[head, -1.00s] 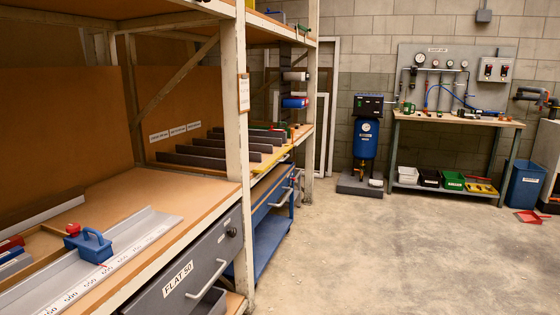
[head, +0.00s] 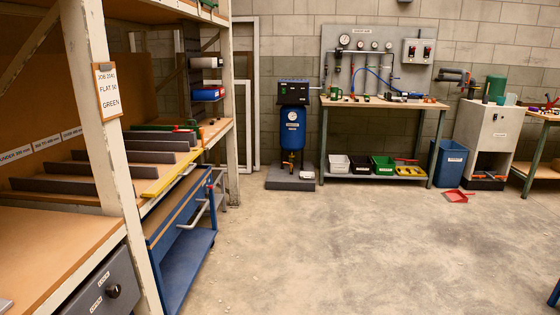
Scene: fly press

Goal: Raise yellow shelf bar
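The yellow bar (head: 172,173) lies along the front edge of the wooden shelf at the left, in front of several dark grey dividers (head: 128,171). It looks level with the shelf's front edge. Its near end stops close to the white upright post (head: 103,140). Neither of my grippers is in view.
A drawer unit (head: 100,290) and a blue trolley (head: 187,268) with a handle stand below the shelves. A blue compressor tank (head: 292,128) and a workbench (head: 385,103) stand at the back wall. A red dustpan (head: 456,196) lies on the floor. The middle floor is clear.

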